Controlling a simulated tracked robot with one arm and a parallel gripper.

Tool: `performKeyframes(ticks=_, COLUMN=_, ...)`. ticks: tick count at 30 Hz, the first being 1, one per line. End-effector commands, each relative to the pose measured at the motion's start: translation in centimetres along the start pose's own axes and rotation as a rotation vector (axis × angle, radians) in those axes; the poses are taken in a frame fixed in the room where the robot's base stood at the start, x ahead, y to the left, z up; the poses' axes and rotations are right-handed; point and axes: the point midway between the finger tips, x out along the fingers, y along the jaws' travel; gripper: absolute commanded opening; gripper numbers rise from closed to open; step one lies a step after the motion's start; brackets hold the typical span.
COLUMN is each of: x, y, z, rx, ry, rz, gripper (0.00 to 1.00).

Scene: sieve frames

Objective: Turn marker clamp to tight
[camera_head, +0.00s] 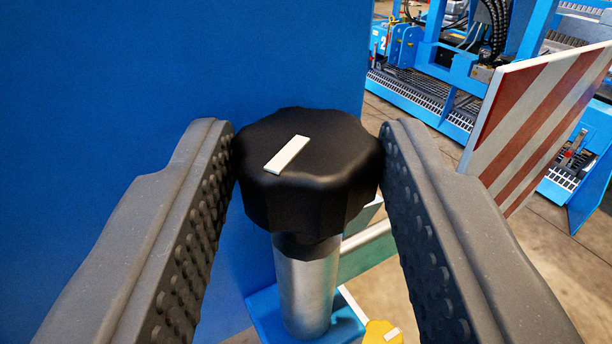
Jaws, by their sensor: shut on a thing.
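The marker clamp is a black lobed knob (310,185) on an upright metal post (304,285), in the middle of the view. A white bar mark (287,154) on the knob's top lies tilted, its upper end to the right. My gripper (309,160) is shut on the knob, with one studded finger at its left side and one at its right. The post stands on a blue base (268,312). The knob hides what lies directly behind it.
A blue wall (150,80) fills the left and back. A red-and-white striped board (540,125) stands close on the right. Blue machinery (440,60) stands further back.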

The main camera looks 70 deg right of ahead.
Motion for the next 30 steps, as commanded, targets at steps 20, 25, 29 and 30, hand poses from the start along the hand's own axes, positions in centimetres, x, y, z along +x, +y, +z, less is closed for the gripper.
performKeyframes(ticks=20, x=-0.17, y=-0.38, z=-0.38, rx=0.006, ry=0.003, rz=0.056, gripper=0.15)
performKeyframes(ticks=25, x=-0.16, y=-0.40, z=-0.42, rx=0.006, ry=0.004, rz=0.055, gripper=0.15)
performKeyframes(ticks=29, x=-0.13, y=-0.37, z=-0.40, rx=0.006, ry=0.004, rz=0.056, gripper=0.59)
performKeyframes(ticks=30, x=-0.10, y=-0.35, z=-0.35, rx=0.005, ry=0.003, rz=0.057, gripper=0.59)
